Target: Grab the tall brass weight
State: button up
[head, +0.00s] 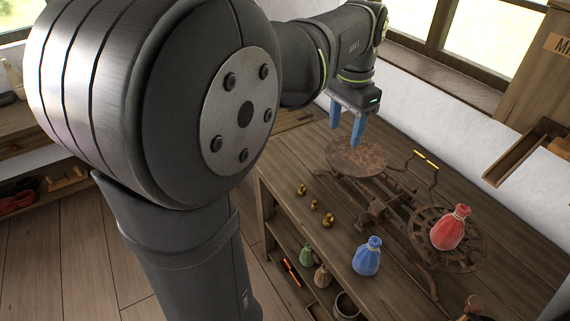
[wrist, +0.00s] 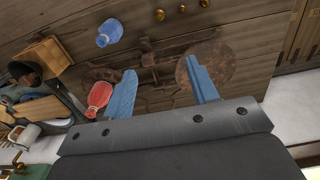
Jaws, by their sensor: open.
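Three small brass weights stand in a row on the wooden table, left of the rusty scale: one at the back (head: 302,189), one in the middle (head: 314,205) and one at the front (head: 328,220). They also show at the top of the wrist view, one near its middle (wrist: 160,15). The front one looks biggest in the head view, but I cannot surely tell which is tallest. My gripper (head: 345,134) is open and empty, above the far end of the table near the scale's round plate (head: 345,158). Its blue fingers (wrist: 161,66) are apart from the weights.
The rusty scale (head: 378,208) fills the table's middle. A red sack (head: 450,229) sits on its spoked plate, and a blue sack (head: 367,257) stands on the table in front. Small sacks (head: 306,256) sit on a lower shelf. A wooden trough (head: 522,155) is at the right wall.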

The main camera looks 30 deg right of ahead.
aim_at(330, 214)
notch_tip(330, 214, down, 27)
jog(key=n, duration=0.3)
jog(key=shift+w+n, duration=0.1)
jog(key=shift+n, duration=0.2)
jog(key=shift+f, duration=2.9)
jog(key=shift+c, duration=0.4)
grip_shut()
